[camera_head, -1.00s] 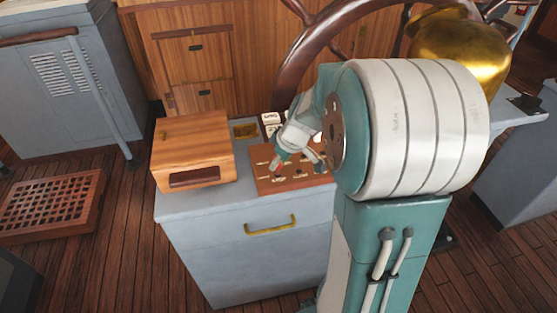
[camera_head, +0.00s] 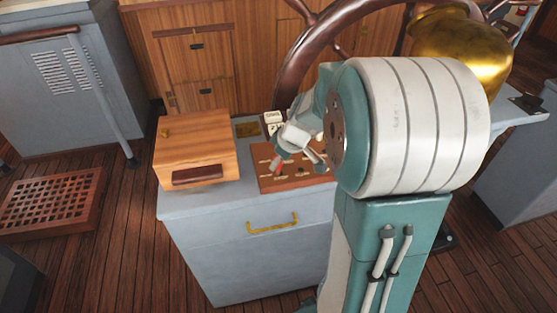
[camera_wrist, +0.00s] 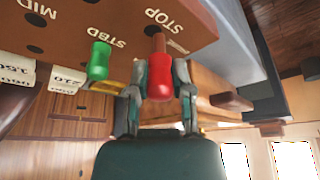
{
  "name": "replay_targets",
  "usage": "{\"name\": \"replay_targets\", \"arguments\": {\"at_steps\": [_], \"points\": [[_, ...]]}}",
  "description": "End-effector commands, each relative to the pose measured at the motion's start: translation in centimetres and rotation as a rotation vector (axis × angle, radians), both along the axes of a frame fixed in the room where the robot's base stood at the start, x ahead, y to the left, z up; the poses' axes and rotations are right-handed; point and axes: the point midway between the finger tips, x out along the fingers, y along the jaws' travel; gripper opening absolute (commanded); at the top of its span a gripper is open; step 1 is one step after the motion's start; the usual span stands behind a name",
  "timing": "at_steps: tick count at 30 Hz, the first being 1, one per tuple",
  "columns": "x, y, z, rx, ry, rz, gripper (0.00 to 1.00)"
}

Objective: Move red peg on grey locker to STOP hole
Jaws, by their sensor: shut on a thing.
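The red peg (camera_wrist: 160,82) is held between both fingers of my gripper (camera_wrist: 158,70) in the wrist view. Its brown shank points at the wooden peg board (camera_wrist: 100,12) by the STOP label. The STOP hole is hidden behind the shank, and I cannot tell whether the tip is inside it. A green peg (camera_wrist: 99,62) stands beside the STBD label. In the head view, the red peg (camera_head: 276,164) shows as a small patch at my gripper (camera_head: 296,157), over the board (camera_head: 283,183) on the grey locker (camera_head: 250,265).
A wooden box (camera_head: 195,145) stands left of the board on the locker. White number blocks (camera_head: 273,121) and a brass plate (camera_head: 248,130) lie behind. The ship's wheel (camera_head: 300,65) rises close behind my arm. A wooden grating (camera_head: 50,205) lies on the floor left.

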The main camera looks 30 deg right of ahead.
Motion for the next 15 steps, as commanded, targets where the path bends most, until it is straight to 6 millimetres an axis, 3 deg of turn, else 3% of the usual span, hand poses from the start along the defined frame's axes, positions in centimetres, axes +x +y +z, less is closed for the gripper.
{"name": "replay_targets", "arguments": {"at_steps": [15], "points": [[0.0, -0.25, -0.9, 0.001, 0.001, -0.001, 0.1]]}}
